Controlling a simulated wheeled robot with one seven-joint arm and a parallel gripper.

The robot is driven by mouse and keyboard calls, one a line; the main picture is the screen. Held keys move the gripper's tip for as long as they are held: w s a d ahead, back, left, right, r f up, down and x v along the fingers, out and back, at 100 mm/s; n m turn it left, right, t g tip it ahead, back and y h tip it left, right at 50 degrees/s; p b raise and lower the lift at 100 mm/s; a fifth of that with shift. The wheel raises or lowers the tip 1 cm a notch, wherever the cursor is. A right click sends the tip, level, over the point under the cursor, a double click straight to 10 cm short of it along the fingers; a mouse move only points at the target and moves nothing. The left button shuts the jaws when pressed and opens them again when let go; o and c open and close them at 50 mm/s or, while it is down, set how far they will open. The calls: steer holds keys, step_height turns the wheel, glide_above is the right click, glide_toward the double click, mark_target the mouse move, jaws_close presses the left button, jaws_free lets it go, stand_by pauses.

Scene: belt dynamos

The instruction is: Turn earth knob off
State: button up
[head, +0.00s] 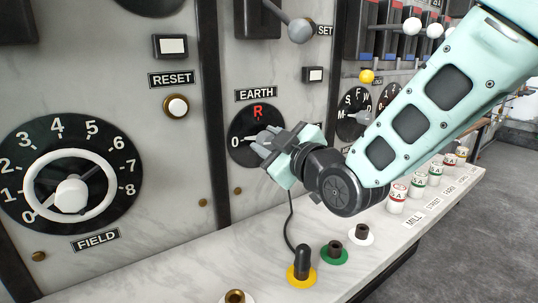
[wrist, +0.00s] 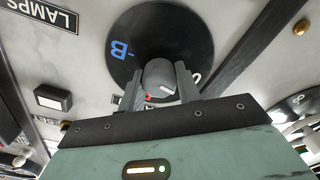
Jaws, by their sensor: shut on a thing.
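The earth knob (wrist: 159,76) is a grey round knob on a black dial (head: 240,122) under the EARTH label (head: 256,95). The dial has a red R at its top and a 0 at its left in the head view. The wrist view shows a blue B and part of the 0. My gripper (head: 265,146) is shut on the knob, with one finger on each side. A white mark on the knob lies toward the 0 side; its exact setting is unclear. The fingers hide part of the dial.
The field handwheel (head: 72,187) and the RESET button (head: 176,106) are to the left. A lever with a grey ball (head: 300,31) juts out above. Sockets with yellow (head: 301,276) and green (head: 334,253) rings stand on the ledge below, with a cable.

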steer(key=shift+f+n+b, duration=0.15)
steer(key=shift+n+b, duration=0.45)
steer(key=shift+n, duration=0.2)
steer(key=o, duration=1)
steer(key=shift+c, duration=0.2)
